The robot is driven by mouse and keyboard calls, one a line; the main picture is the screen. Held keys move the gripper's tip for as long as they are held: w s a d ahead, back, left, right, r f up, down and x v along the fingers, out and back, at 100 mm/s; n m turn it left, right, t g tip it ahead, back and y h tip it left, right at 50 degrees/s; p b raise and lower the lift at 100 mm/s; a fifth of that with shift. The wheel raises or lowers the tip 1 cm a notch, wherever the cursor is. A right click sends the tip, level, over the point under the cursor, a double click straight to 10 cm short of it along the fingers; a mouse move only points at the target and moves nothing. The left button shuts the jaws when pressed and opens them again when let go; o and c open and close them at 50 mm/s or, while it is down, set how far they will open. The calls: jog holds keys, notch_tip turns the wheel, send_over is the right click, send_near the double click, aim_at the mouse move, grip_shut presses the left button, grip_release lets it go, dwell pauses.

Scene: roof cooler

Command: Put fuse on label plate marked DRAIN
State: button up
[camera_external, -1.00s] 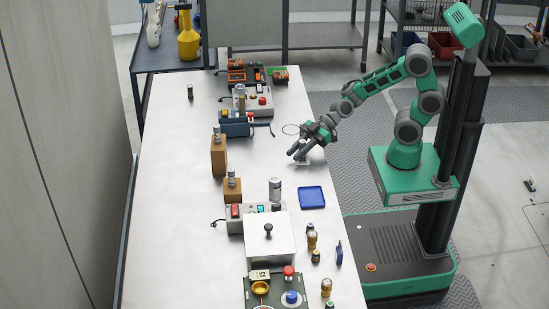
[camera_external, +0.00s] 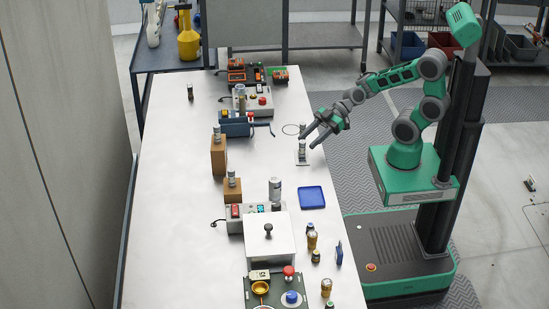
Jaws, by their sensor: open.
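A small grey cylindrical fuse (camera_external: 302,148) stands upright on a small pale label plate (camera_external: 302,161) near the right edge of the white table. The writing on the plate is too small to read. My gripper (camera_external: 309,139) is open and empty, with its fingers apart, just above and to the right of the fuse. Similar small cylinders stand on the tall wooden block (camera_external: 217,133), on the lower wooden block (camera_external: 231,178) and alone at the far left (camera_external: 190,91).
A blue tray (camera_external: 312,197) and a larger silver can (camera_external: 275,189) are nearer the camera. A thin ring (camera_external: 291,130) lies left of my gripper. A white box (camera_external: 269,239) and several small bottles fill the near end. The table's left side (camera_external: 170,200) is mostly clear.

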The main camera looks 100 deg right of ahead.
jog(key=v, duration=0.5)
